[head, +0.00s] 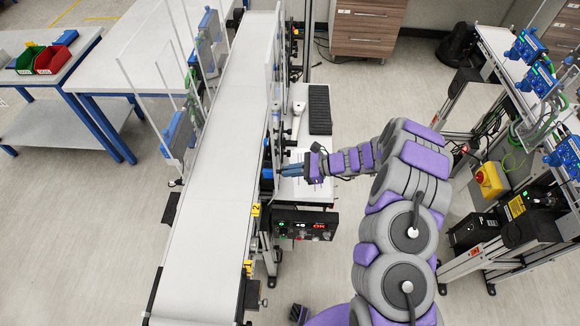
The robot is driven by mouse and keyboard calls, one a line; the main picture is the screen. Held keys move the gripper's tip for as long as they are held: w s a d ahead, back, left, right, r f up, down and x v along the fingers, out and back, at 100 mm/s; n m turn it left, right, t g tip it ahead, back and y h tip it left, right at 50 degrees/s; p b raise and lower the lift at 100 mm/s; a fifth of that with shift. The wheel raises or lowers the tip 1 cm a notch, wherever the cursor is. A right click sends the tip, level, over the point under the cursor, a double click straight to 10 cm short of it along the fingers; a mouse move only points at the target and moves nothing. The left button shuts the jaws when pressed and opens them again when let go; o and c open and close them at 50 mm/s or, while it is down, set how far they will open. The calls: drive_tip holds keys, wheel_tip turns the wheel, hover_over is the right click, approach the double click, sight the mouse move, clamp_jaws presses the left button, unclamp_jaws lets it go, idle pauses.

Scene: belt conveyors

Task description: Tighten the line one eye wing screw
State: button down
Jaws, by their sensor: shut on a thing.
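My gripper (288,171) reaches left from my purple and grey arm to the right side of the white belt conveyor (205,200). Its fingers are shut on a small part at the conveyor's side, beside a small blue piece (267,173). The eye wing screw itself is too small to make out and is covered by the fingertips. I cannot tell how far it is turned.
Clear upright panels (270,85) stand along the belt. A yellow tag (256,209) reads 2. Equipment racks stand at right.

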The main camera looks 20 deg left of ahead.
drive_tip(key=shift+w+m+g+p, duration=0.15)
drive_tip(key=shift+m+g+p, duration=0.15)
drive_tip(key=shift+m+p, duration=0.1)
idle(0.3)
drive_tip(key=c, duration=1.3)
unclamp_jaws()
drive_tip(key=v, duration=1.7)
drive_tip(key=shift+w+d+r+b, duration=0.1)
drive_tip(key=shift+d+b, duration=0.05)
drive_tip(key=shift+b, duration=0.2)
